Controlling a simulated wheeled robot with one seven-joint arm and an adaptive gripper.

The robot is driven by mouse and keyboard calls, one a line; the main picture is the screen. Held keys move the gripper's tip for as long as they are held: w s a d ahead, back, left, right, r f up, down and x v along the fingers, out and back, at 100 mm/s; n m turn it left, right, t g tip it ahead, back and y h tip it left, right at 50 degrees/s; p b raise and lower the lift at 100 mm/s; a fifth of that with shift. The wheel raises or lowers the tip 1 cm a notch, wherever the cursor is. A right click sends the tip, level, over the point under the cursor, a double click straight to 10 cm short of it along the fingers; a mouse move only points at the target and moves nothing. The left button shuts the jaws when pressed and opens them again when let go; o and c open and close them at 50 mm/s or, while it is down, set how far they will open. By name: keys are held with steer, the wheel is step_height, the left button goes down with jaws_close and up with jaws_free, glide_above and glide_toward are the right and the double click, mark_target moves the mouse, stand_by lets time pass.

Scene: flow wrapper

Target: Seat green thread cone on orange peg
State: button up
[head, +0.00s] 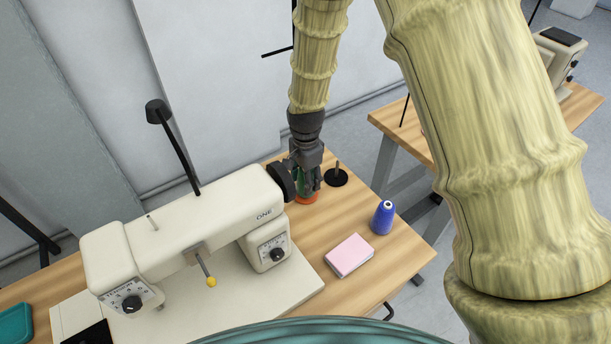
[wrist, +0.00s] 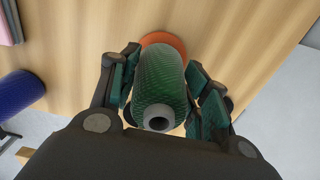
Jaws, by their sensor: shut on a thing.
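The green thread cone (wrist: 158,85) stands between the fingers of my gripper (wrist: 163,98) in the wrist view, its pale hollow tip toward the camera. The gripper is shut on it. An orange round base (wrist: 163,40) shows just beyond the cone; the peg itself is hidden. In the head view, my gripper (head: 307,182) is at the back of the table beside the sewing machine, with a little green between its fingers. The orange base (head: 307,198) is directly below it. Whether the cone touches the base, I cannot tell.
The cream sewing machine (head: 190,225) stands close left of the gripper. A black base with a peg (head: 337,177) is close to the right. A blue thread cone (head: 383,217) and a pink block (head: 349,255) stand nearer the front. Bare wood lies between them.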

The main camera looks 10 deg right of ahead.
steer(key=shift+f, duration=0.15)
steer(key=o, duration=1.2)
step_height(320, 180, up, 12)
stand_by(0.5)
